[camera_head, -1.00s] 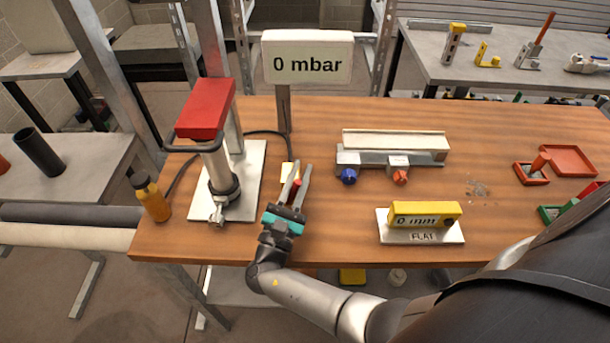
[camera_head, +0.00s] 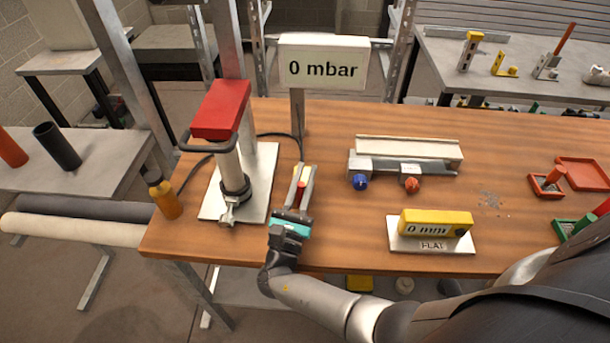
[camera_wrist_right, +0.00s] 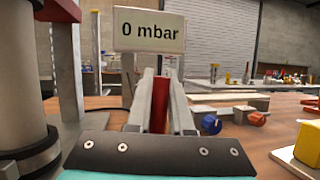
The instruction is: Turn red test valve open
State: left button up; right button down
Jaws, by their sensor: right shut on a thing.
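The red test valve (camera_head: 300,188) shows as a narrow red piece between the fingers of my right gripper (camera_head: 303,174). In the right wrist view the red piece (camera_wrist_right: 160,105) stands upright between the two grey fingers, which are shut on it. Most of the valve is hidden by the fingers. A white sign (camera_head: 323,63) behind it reads "0 mbar". My left gripper is not in view.
A pump with a red top (camera_head: 221,108) stands on a plate left of my gripper, beside an orange bottle (camera_head: 164,196). To the right are a rail with blue and red knobs (camera_head: 411,185) and a yellow "0 mm" gauge (camera_head: 437,222). Bare wood lies between.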

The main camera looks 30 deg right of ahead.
jog(key=c, duration=0.8)
grip_release()
jog(key=b+v, duration=0.3)
jog(key=v, duration=1.1)
jog(key=shift+s+a+f, duration=0.15)
jog(key=shift+s+a, duration=0.25)
jog(key=shift+s, duration=0.05)
